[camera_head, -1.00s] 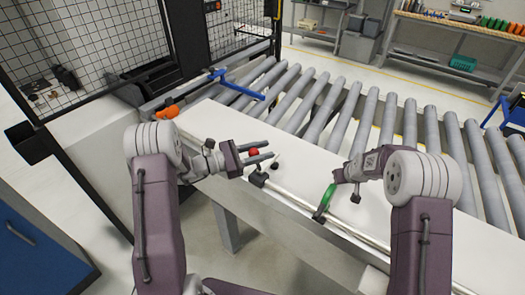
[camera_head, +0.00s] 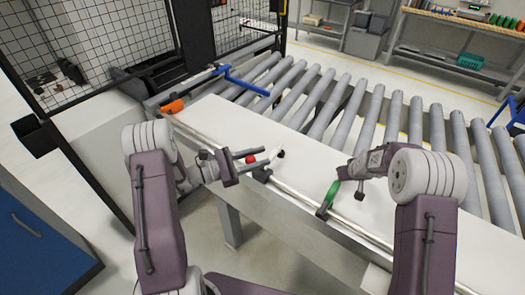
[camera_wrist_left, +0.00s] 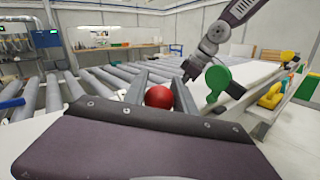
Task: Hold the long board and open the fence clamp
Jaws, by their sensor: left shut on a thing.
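The long white board (camera_head: 216,120) lies along the bench in front of the rollers. My left gripper (camera_head: 250,157) has its fingers on either side of a red ball knob (camera_head: 251,159), which also shows between the fingers in the left wrist view (camera_wrist_left: 158,97). The knob is close to the fence clamp's dark base (camera_head: 262,174) on the rail. A pale clamp arm (camera_head: 273,149) with a dark tip is raised beside the fingertips. My right gripper (camera_head: 346,173) is by a green handle (camera_head: 333,193); its fingers are too unclear to judge.
Grey rollers (camera_head: 345,108) run behind the board. An orange-handled tool (camera_head: 173,106) and a blue bar (camera_head: 245,85) are at the board's far left end. A mesh fence (camera_head: 85,45) stands at the left. A blue cabinet (camera_head: 30,235) is at lower left.

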